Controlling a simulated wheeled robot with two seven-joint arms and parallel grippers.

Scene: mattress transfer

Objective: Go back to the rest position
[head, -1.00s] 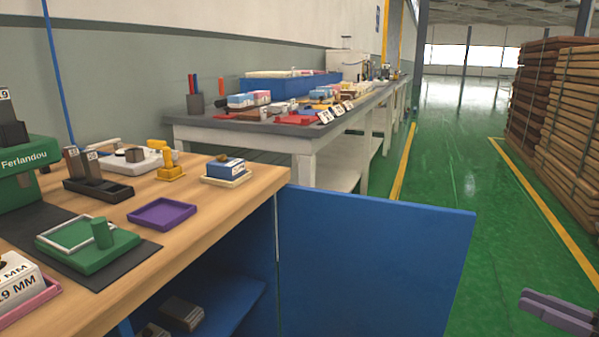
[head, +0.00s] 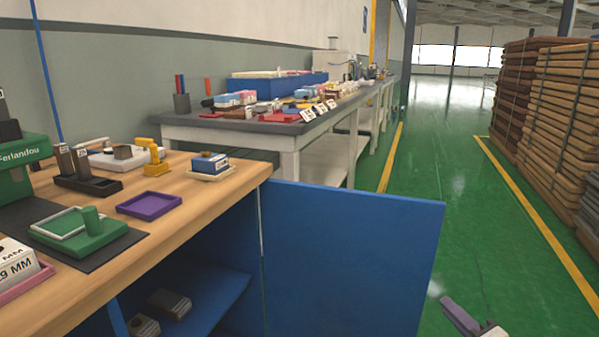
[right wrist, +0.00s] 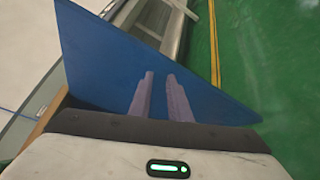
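My right gripper (head: 462,316) shows at the bottom right of the head view, to the right of the open blue cabinet door. In the right wrist view its two purple-grey fingers (right wrist: 160,98) stand a little apart, with the blue door showing between and beyond them. Nothing is held between them. My left gripper is out of view. The blue door (head: 350,255) stands open from the wooden-topped workbench (head: 226,200); it also fills the middle of the right wrist view (right wrist: 105,65).
The workbench carries a green stamp press (head: 25,160), a purple tray (head: 150,205) and a small blue-and-white box (head: 209,163). A grey-topped table (head: 250,126) with many items stands behind. Stacked wooden boards (head: 565,110) stand at right. The green floor aisle (head: 450,180) is clear.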

